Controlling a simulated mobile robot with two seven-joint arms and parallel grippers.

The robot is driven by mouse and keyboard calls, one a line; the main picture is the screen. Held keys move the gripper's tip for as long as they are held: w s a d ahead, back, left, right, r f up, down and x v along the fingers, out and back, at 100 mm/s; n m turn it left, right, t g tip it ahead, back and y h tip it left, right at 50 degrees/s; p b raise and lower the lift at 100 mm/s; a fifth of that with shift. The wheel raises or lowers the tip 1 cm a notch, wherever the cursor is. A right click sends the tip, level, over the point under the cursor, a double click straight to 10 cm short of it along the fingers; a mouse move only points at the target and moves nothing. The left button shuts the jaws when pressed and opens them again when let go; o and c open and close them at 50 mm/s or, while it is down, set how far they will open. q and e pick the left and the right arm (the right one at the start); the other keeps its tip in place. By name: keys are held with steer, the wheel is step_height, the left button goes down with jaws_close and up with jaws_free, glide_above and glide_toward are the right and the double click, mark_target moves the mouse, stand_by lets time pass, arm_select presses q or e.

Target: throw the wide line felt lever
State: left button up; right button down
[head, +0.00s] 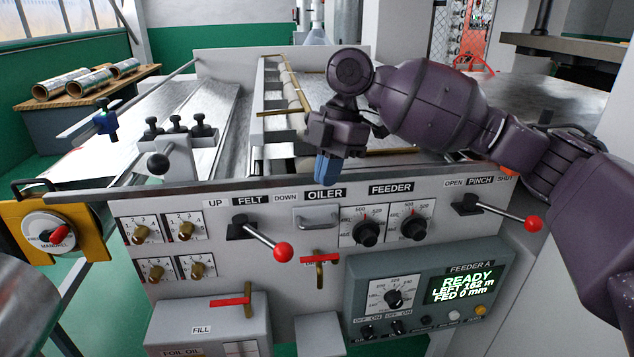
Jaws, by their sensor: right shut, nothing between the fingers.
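The felt lever (262,238) is on the front panel under the FELT label, which has UP on its left and DOWN on its right. It has a black base and a metal rod with a red ball knob. The rod slants down to the right, toward the DOWN side. My right gripper (325,172) has blue fingers that are shut and empty. It hangs above the panel's top edge near the OILER label, above and to the right of the red knob, apart from the lever. My left gripper is not in view.
A similar red-knobbed pinch lever (503,212) is at the panel's right. Feeder dials (366,232) and an oiler handle (317,217) sit between the levers. Red-handled valves (320,260) are lower down. A black-knobbed block (176,150) stands on the machine bed at left.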

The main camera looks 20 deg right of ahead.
mark_target(291, 246)
arm_select(q)
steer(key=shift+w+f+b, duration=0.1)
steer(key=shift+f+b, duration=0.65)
steer(key=shift+b, duration=0.1)
arm_select(e)
steer(key=s+a+f, duration=0.1)
steer(key=a+f, duration=0.5)
steer(key=f, duration=0.2)
steer(key=shift+s+f, duration=0.3)
steer(key=shift+s, duration=0.1)
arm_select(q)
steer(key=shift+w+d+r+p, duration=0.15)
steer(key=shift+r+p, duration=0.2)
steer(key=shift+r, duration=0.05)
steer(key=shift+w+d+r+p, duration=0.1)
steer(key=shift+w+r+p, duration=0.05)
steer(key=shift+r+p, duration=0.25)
arm_select(e)
steer(key=shift+s+a+r+m, duration=0.15)
steer(key=shift+s+a+m, duration=0.15)
steer(key=shift+m, duration=0.1)
steer(key=shift+a, duration=0.1)
arm_select(q)
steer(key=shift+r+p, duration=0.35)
steer(key=shift+p, duration=0.25)
arm_select(e)
steer(key=shift+s+a+m, duration=0.25)
steer(key=shift+a+m, duration=0.05)
